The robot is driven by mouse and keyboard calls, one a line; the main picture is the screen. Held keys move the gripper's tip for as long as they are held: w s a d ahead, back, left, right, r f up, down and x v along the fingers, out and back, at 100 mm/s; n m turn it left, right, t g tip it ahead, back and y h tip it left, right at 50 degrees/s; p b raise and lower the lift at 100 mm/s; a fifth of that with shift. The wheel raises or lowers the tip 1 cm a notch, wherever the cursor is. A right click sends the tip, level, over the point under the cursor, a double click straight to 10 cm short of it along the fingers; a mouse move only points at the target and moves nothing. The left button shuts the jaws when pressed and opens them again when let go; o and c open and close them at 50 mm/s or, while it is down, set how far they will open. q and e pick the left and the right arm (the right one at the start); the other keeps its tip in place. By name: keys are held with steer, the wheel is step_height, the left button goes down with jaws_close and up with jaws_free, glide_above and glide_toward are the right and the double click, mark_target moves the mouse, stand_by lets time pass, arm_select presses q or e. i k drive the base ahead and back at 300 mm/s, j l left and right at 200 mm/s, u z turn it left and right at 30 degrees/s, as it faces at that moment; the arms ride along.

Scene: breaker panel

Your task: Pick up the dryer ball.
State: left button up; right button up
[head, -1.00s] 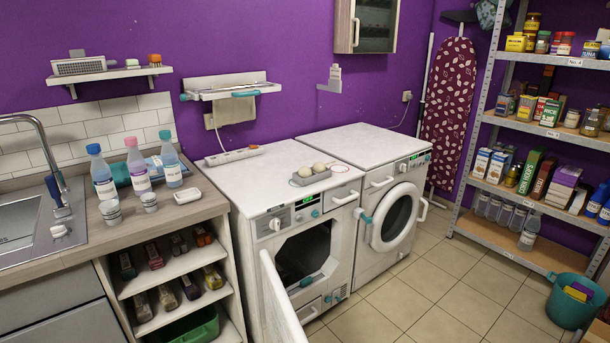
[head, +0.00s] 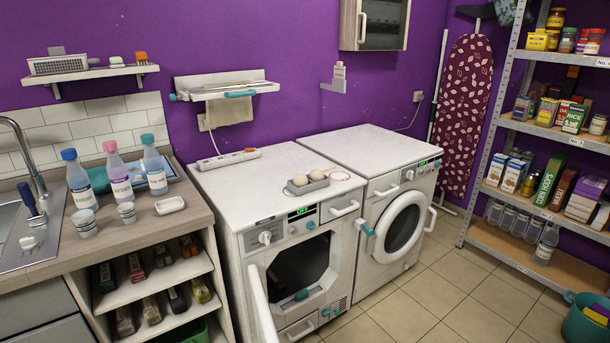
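Two pale, off-white balls sit in a small grey tray on top of the left white machine, near its right front corner. One ball (head: 300,180) is at the left and the other ball (head: 316,175) at the right, close beside it. The grey tray (head: 308,187) holds both low. Neither of my grippers is in the head view, so nothing is seen touching the balls.
The left machine (head: 230,190) has its front door (head: 262,300) swung open toward me. A thin red ring (head: 339,170) lies beside the tray. A white power strip (head: 228,158) lies at the machine's back. Bottles (head: 118,175) stand on the left counter.

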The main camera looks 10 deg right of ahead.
mark_target(299, 180)
steer(key=i+l, duration=0.25)
steer(key=i+l+u, duration=0.1)
steer(key=i+l, duration=0.15)
steer(key=l, duration=0.2)
steer(key=i+l, duration=0.25)
steer(key=i+l+u, duration=0.1)
steer(key=i+l, duration=0.15)
steer(key=l, duration=0.2)
steer(key=i+l+u, duration=0.1)
steer(key=l, duration=0.25)
steer(key=i+l, duration=0.35)
steer(key=i+l+u, duration=0.1)
steer(key=l, duration=0.35)
steer(key=i, duration=0.1)
